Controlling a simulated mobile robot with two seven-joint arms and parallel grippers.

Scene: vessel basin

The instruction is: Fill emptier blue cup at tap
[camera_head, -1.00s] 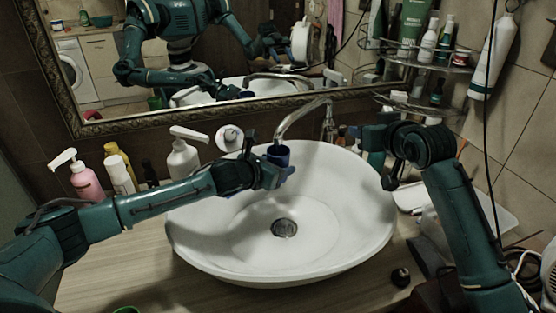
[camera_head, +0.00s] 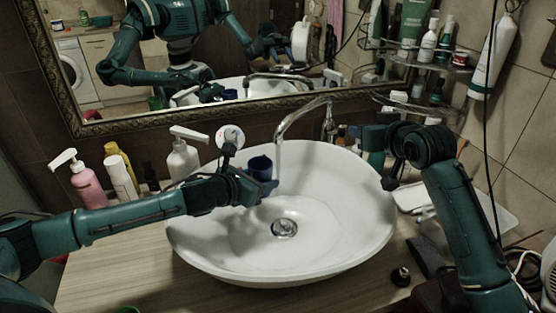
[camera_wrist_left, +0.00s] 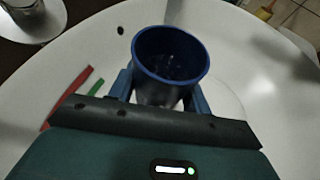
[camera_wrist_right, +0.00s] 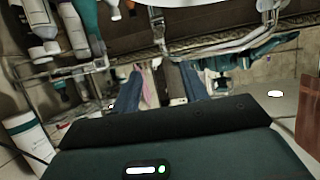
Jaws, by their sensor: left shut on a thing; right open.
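The blue cup (camera_head: 261,164) is upright above the left part of the white basin (camera_head: 340,240). My left gripper (camera_head: 262,186) is shut on it. In the left wrist view the cup (camera_wrist_left: 170,50) shows its open top, with small glints deep inside; the liquid level is unclear. The tap (camera_head: 304,108) arches over the basin from the back. A thin pale stream falls from its spout, just right of the cup, into the basin. My right gripper is open and empty in the right wrist view (camera_wrist_right: 160,88), held right of the basin.
A pink pump bottle (camera_head: 87,185), a white bottle (camera_head: 120,177) and a white pump bottle (camera_head: 184,160) stand behind my left arm. A wire shelf (camera_head: 440,62) with toiletries is at upper right. The wooden counter (camera_head: 140,265) is mostly clear at front left.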

